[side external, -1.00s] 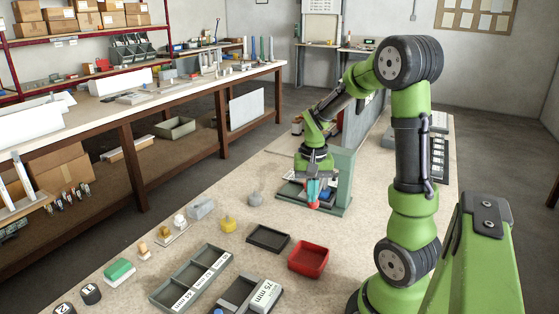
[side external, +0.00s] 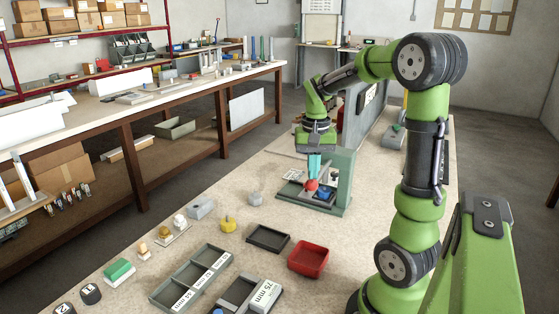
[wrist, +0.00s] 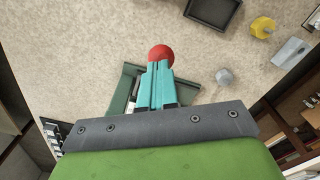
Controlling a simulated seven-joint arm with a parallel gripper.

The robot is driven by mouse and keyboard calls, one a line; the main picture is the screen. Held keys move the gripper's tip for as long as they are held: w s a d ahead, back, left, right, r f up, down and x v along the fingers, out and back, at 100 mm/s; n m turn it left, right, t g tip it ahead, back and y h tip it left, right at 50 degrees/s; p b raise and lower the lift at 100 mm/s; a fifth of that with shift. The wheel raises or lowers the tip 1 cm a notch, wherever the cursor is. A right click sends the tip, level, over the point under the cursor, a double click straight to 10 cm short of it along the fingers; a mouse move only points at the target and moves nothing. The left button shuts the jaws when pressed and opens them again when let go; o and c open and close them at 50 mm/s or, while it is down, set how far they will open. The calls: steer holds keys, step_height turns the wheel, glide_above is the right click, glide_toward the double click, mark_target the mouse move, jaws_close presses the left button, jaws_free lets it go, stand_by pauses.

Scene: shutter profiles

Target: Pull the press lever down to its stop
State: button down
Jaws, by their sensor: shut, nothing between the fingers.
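The green press (side external: 342,180) stands on the bench, with its base and upright partly behind my gripper. The lever's round red knob (side external: 311,185) shows just below my fingertips in the side view. My gripper (side external: 314,177) points down with its teal fingers together and nothing between them. In the wrist view the red knob (wrist: 160,52) shows just past the tips of my shut fingers (wrist: 158,68), looking very close; I cannot tell whether they touch. The lever's arm is mostly hidden. Part of the press base (wrist: 125,90) shows behind the fingers.
A red bin (side external: 309,260) and a dark tray (side external: 268,238) lie in front of the press. A yellow weight-like piece (side external: 228,224) and a small grey piece (side external: 255,198) stand to the left. Bare benchtop separates these from the press.

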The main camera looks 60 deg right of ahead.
step_height(320, 180, up, 8)
stand_by(0.9)
steer(key=shift+a+f, duration=0.1)
stand_by(0.6)
steer(key=s+a+f+n+t+y, duration=0.2)
steer(key=a+n+t, duration=0.5)
steer(key=a, duration=1.6)
steer(key=shift+a+n, duration=0.4)
steer(key=shift+n, duration=0.1)
